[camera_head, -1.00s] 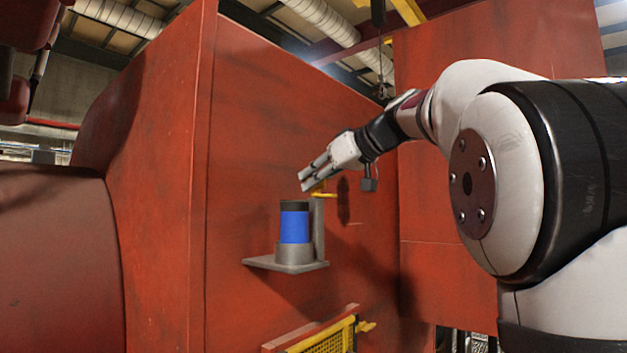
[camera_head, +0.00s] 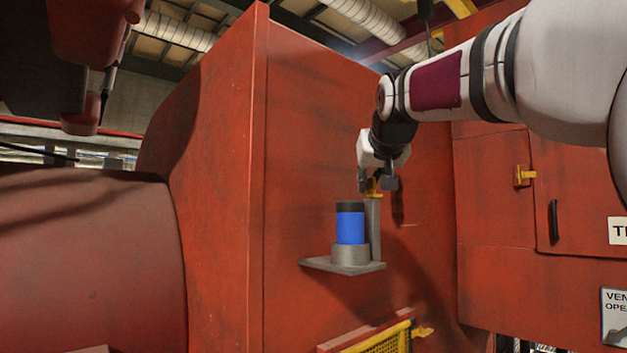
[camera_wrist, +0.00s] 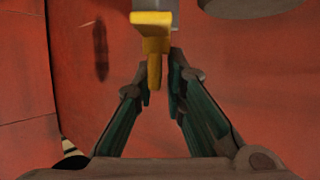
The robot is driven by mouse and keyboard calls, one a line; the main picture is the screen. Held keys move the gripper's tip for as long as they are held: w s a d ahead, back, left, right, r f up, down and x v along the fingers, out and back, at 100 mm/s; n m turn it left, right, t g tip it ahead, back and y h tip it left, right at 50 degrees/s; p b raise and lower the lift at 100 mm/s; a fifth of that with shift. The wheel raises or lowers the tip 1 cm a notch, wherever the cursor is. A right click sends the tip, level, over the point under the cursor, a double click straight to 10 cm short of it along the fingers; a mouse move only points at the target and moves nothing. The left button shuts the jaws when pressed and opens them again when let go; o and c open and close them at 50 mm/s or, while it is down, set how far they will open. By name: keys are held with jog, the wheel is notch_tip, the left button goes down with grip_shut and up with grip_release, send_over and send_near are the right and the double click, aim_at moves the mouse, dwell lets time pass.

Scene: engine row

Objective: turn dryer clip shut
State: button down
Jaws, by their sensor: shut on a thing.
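The dryer is a blue cylinder (camera_head: 350,228) with a dark cap, seated in a grey cup on a small wall shelf. The yellow clip (camera_head: 373,188) sits at the top of the grey post just right of it. In the wrist view the clip (camera_wrist: 153,70) has a wide head by the post and a narrow bar reaching between my fingers. My gripper (camera_head: 366,183) is at the clip, above and right of the dryer. In the wrist view my gripper (camera_wrist: 161,82) is shut on the bar. The far contact is partly hidden in the head view.
The grey shelf (camera_head: 313,263) juts from the red panel (camera_head: 310,150). A yellow mesh guard (camera_head: 385,343) is below it. At right are a red door with a black handle (camera_head: 555,221) and a yellow latch (camera_head: 524,175). Space left of the dryer is free.

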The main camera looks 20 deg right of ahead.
jog(key=m+g+h+b, duration=0.1)
jog(key=m+h+b, duration=0.1)
jog(key=m+g+h+b, duration=0.1)
jog(key=m+h+b, duration=0.2)
jog(key=shift+w+d+f+g, duration=0.15)
jog(key=shift+d+f+g, duration=0.05)
jog(key=shift+g, duration=0.2)
jog(key=m+g+h, duration=0.2)
jog(key=m+g, duration=0.1)
jog(key=shift+r, duration=0.15)
jog(key=shift+s+m+g+h+p, duration=0.25)
jog(key=shift+m+g+h+p, duration=0.5)
jog(key=shift+m+g, duration=0.3)
jog(key=shift+m, duration=0.25)
jog(key=c, duration=1.7)
grip_release()
jog(key=shift+s, duration=0.1)
